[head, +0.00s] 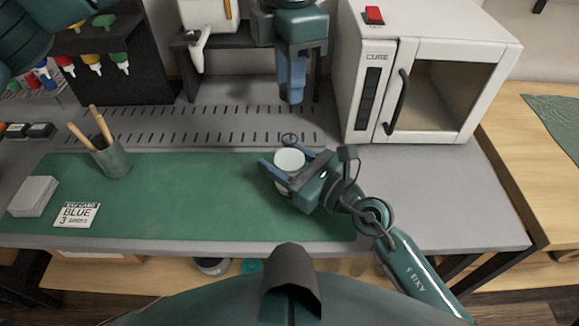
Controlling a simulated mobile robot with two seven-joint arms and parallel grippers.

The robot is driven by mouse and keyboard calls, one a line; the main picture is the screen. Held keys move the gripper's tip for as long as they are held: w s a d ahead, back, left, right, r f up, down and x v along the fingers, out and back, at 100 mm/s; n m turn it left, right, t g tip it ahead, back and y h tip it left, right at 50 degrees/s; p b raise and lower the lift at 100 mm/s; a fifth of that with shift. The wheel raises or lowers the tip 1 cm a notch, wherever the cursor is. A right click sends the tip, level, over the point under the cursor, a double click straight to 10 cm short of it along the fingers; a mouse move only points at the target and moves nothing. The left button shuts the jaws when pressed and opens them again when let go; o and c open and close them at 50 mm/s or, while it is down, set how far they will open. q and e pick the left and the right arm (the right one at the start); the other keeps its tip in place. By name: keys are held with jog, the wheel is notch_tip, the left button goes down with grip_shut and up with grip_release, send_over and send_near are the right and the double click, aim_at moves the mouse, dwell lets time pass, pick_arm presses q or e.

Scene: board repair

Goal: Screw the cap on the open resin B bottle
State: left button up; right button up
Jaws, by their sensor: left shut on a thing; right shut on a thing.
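A pale, round-topped bottle (289,160) stands on the green mat (200,190). I take it for the resin B bottle; its label is not visible. My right gripper (283,168) is shut on it, with blue fingers on either side of its body. My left gripper (291,98) points straight down, above and behind the bottle and apart from it. Its blue fingers are close together on something small that they hide, which I take for the cap. Whether the bottle's mouth is open is too small to tell.
A white CURE oven (425,75) with a dark handle stands at the back right. A cup (113,160) with wooden sticks, a white block (33,196) and a "BLUE 3 DROPS" card (77,214) are at left. The mat's middle left is clear.

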jog(key=c, duration=0.4)
pick_arm(q)
send_over(290, 132)
jog(key=shift+f, duration=2.5)
pick_arm(e)
jog(key=shift+c, duration=0.2)
pick_arm(q)
jog(key=shift+f, duration=0.1)
jog(key=shift+f, duration=0.75)
jog(key=shift+f, duration=0.6)
